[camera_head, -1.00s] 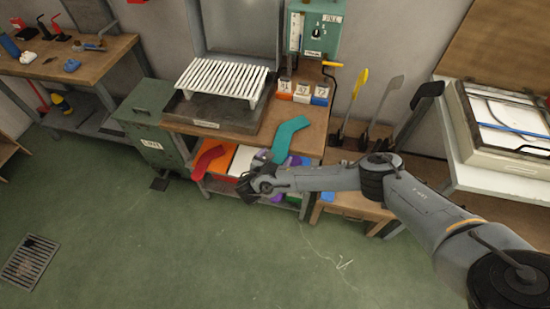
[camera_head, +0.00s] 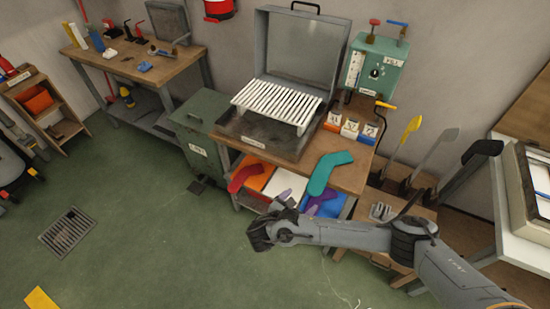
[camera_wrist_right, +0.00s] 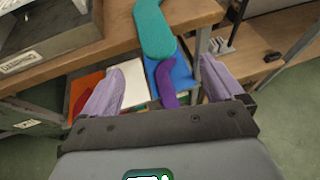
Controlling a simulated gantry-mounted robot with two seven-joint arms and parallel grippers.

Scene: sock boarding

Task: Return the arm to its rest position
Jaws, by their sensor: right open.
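My right gripper (camera_head: 283,207) is in front of the bench's lower bins, its arm coming in from the right. In the right wrist view its two pale lilac fingers (camera_wrist_right: 105,95) stand wide apart, open, with nothing held between them. A teal sock-shaped form (camera_head: 328,172) lies at the bench's front edge and also shows beyond the fingers in the wrist view (camera_wrist_right: 155,30). A red sock-shaped form (camera_head: 242,178) and a purple one (camera_head: 322,202) lie over the bins below the bench top. My left gripper is not in view.
The bench (camera_head: 340,140) carries a white slatted rack (camera_head: 278,103) and a green control box (camera_head: 376,67). A green cabinet (camera_head: 199,130) stands to its left. Upright paddles (camera_head: 405,140) stand to the right. The green floor (camera_head: 150,250) in front is open, with a drain grate (camera_head: 70,232).

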